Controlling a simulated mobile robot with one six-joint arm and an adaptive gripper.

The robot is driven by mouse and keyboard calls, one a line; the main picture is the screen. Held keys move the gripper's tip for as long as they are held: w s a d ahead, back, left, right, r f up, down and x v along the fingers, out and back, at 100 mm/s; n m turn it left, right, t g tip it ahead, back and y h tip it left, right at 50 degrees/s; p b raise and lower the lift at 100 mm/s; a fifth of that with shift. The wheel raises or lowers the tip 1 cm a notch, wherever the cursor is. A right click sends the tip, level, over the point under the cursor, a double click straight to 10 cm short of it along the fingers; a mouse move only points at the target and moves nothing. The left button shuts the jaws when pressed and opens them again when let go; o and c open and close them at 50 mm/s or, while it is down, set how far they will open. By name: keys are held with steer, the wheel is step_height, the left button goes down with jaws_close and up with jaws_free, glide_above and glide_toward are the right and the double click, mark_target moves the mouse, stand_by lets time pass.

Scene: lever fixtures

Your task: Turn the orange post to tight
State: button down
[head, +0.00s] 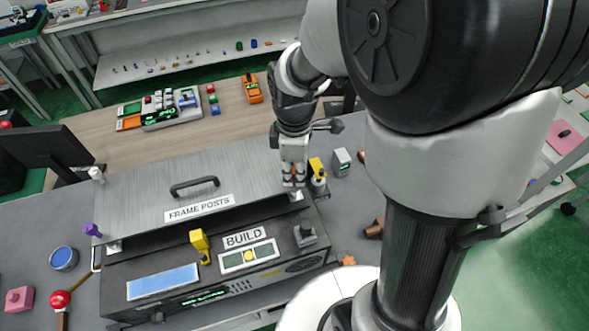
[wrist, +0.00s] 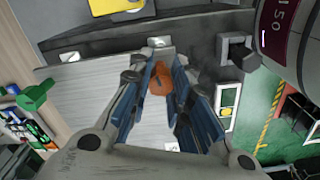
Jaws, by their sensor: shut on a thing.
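The orange post (wrist: 160,79) stands between the blue-padded fingers of my gripper (wrist: 159,68) in the wrist view. My gripper is shut on it. In the head view my gripper (head: 294,181) points down at the front right corner of the grey plate (head: 135,205) labelled "FRAME POSTS". Only a little orange shows between the fingers there, so most of the post is hidden. How far the post is turned cannot be told.
A black handle (head: 194,187) rises from the plate. A purple post (head: 92,230) and a white post (head: 97,174) stand at its left corners. A yellow-topped part (head: 317,168) is close right of my gripper. A dark knob (head: 305,233) and yellow lever (head: 200,243) are in front.

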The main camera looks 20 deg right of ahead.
steer(key=m+p, duration=0.1)
steer(key=m, duration=0.3)
steer(key=shift+m, duration=0.4)
steer(key=m, duration=0.5)
steer(key=shift+p, duration=0.3)
steer(key=m, duration=0.5)
steer(key=shift+d, duration=0.1)
steer(key=m, duration=0.4)
steer(key=shift+m+p, duration=0.3)
steer(key=shift+p, duration=0.1)
steer(key=c, duration=1.5)
jaws_free()
steer(key=shift+o, duration=0.2)
